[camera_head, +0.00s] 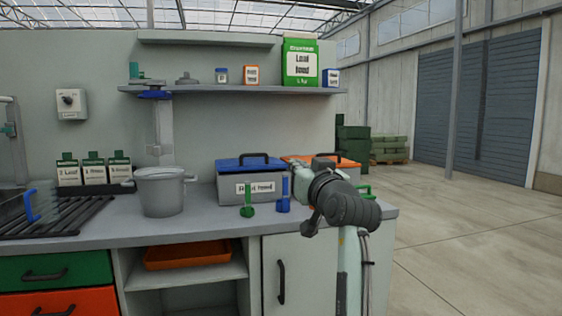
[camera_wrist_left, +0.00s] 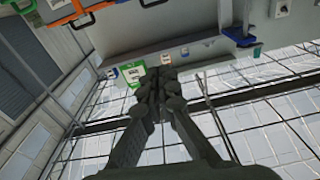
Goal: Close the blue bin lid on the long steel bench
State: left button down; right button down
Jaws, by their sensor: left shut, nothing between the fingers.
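The blue bin lid (camera_head: 235,163) lies across the top of a grey bin (camera_head: 232,197) with a white label, at the back of the long steel bench (camera_head: 205,229). Its black handle is on top. The lid looks level, but from this angle I cannot tell whether its edge is fully seated.
An orange-lidded bin (camera_head: 294,159) stands right of the blue-lidded one. A green scoop (camera_head: 248,208) and blue scoop (camera_head: 283,205) are in front. A grey bucket (camera_head: 160,195) stands left. A shelf (camera_head: 205,89) with packages runs above. Open floor lies to the right.

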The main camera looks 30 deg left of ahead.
aim_at(224, 165)
jog(key=i+j, duration=0.2)
jog(key=j, duration=0.15)
jog(key=i+j, duration=0.2)
jog(key=j, duration=0.2)
jog(key=i+j, duration=0.45)
jog(key=j, duration=0.3)
